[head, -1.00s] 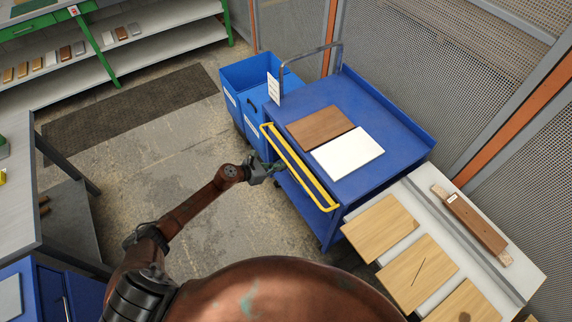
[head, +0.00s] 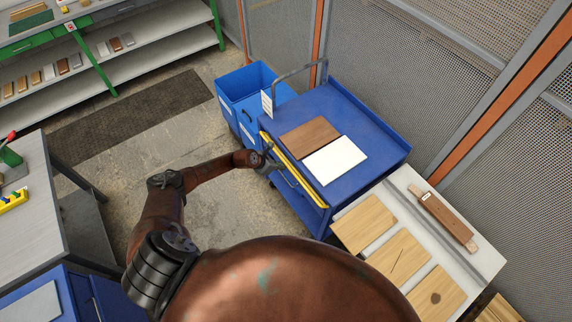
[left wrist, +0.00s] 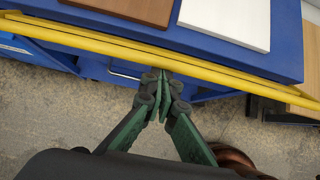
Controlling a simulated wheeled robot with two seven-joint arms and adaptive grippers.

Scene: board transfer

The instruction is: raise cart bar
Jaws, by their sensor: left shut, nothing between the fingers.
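The yellow cart bar (head: 296,176) runs along the near left side of the blue cart (head: 385,140), close to its deck edge. In the left wrist view the bar (left wrist: 105,44) crosses the picture as two close yellow rails in front of the cart's deck edge. My left gripper (head: 271,158) is at the bar's left half. In the left wrist view my left gripper (left wrist: 161,80) is shut and empty, its tips at the lower edge of the bar. I cannot tell whether they touch it. My right gripper is not in view.
A brown board (head: 310,137) and a white board (head: 335,161) lie on the cart. A blue bin (head: 240,95) stands beyond its left end. A table (head: 400,187) with several wooden boards stands at its right. Mesh fencing (head: 420,70) is behind. Floor left of the cart is clear.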

